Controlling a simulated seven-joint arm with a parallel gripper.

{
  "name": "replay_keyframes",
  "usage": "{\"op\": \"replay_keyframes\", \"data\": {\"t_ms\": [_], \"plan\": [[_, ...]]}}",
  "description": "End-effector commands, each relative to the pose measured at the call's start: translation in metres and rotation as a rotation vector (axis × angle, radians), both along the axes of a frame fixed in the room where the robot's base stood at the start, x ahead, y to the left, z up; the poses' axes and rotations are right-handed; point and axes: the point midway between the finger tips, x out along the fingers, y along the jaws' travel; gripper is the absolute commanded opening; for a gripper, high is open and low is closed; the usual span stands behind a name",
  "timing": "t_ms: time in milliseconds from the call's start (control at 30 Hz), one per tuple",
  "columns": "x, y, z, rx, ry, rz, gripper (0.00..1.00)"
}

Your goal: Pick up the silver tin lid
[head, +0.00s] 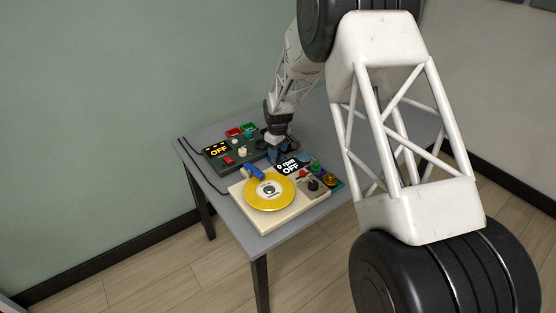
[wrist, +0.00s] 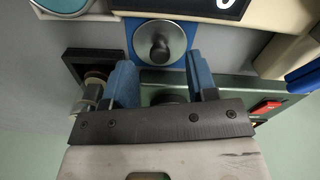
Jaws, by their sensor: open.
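In the wrist view, a round silver lid (wrist: 149,51) with a dark knob in its middle lies on a blue surface, just past my fingertips. My gripper (wrist: 160,64) is open, with one blue finger to each side of the lid's near edge; nothing is held. I cannot tell whether the fingers touch it. In the head view, my gripper (head: 279,153) is low over the table between two devices. I cannot make out the lid there; my gripper seems to cover it.
On the grey table (head: 227,212) stand a beige turntable (head: 262,226) with a yellow disc (head: 258,199) and a dark green control box (head: 216,168) with an OFF display. The wrist view shows a dark square tray (wrist: 73,69) at left.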

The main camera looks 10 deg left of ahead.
Motion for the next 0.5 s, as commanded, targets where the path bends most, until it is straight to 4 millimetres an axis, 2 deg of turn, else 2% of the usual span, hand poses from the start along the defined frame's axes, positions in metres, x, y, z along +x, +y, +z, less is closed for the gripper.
{"op": "replay_keyframes", "data": {"t_ms": [200,500], "plan": [[0.000,0.000,-0.019,0.000,0.000,0.000,0.52],[0.000,0.000,-0.022,0.000,0.000,0.000,0.52]]}}
